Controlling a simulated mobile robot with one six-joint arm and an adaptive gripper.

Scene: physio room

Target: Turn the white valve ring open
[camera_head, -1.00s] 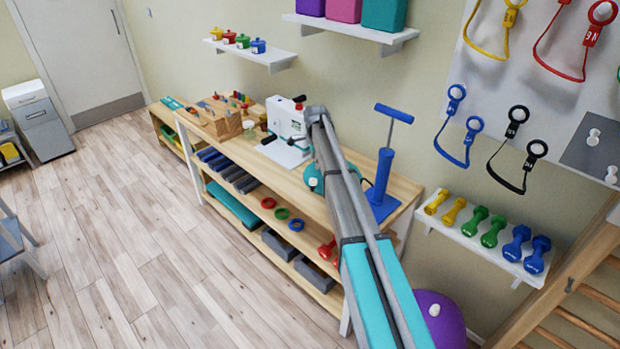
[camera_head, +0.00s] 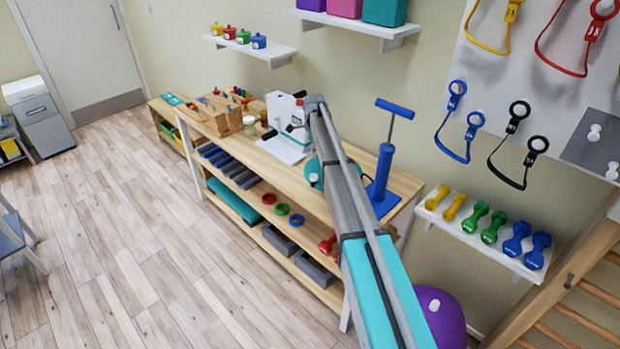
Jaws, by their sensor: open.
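A teal round thing (camera_head: 314,172) lies on the wooden bench top, partly hidden behind my arm. A small pale spot shows on its left part; it is too small to tell whether this is the white valve ring. A blue hand pump (camera_head: 384,165) with a T-handle stands upright to its right, with a dark hose between pump and arm. My arm reaches from the bottom right up over the bench.
A white device (camera_head: 286,112) with dark handles and a wooden block holder (camera_head: 222,118) stand on the bench's left part. The lower shelves (camera_head: 305,235) hold rings and blocks. A dumbbell shelf (camera_head: 470,240) is on the wall at right.

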